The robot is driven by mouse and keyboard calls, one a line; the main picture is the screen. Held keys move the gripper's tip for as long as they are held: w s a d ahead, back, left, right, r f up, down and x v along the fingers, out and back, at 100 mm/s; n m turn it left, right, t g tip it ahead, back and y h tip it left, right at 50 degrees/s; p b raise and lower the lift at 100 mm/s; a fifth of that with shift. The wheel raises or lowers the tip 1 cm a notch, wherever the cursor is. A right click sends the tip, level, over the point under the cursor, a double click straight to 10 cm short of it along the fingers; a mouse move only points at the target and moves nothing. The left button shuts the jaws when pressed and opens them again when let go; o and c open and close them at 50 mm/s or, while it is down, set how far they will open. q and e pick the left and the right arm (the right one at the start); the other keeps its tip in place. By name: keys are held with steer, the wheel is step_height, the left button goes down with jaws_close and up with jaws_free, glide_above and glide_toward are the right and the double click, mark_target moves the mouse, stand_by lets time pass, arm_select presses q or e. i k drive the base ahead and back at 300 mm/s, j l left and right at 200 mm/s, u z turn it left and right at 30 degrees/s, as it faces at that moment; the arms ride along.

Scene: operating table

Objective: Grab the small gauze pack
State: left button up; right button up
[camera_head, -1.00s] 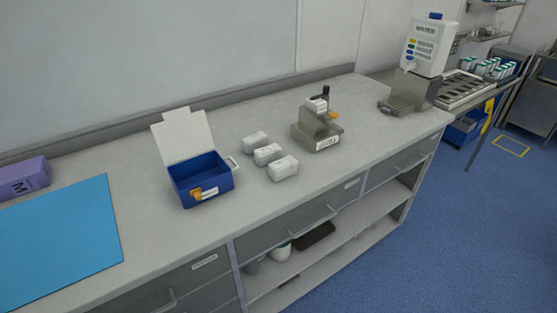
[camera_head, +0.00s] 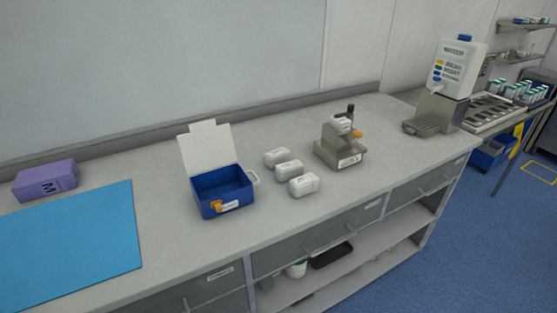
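Three small white packs lie in a slanting row on the grey counter, right of the blue box: a back pack (camera_head: 277,158), a middle pack (camera_head: 289,170) and a front pack (camera_head: 303,185). They look like gauze packs; their print is too small to read, and I cannot tell which one is the small gauze pack. Another small white pack (camera_head: 341,125) sits on the metal device (camera_head: 340,148) to their right. Neither of my grippers is in view.
An open blue box (camera_head: 222,190) with a raised white lid stands left of the packs. A blue mat (camera_head: 70,240) and a purple box (camera_head: 45,181) marked M lie at the left. A white dispenser (camera_head: 458,68) stands at the far right. The counter's front middle is clear.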

mark_target(281, 155)
steer(key=l+u, duration=0.45)
steer(key=l, duration=1.25)
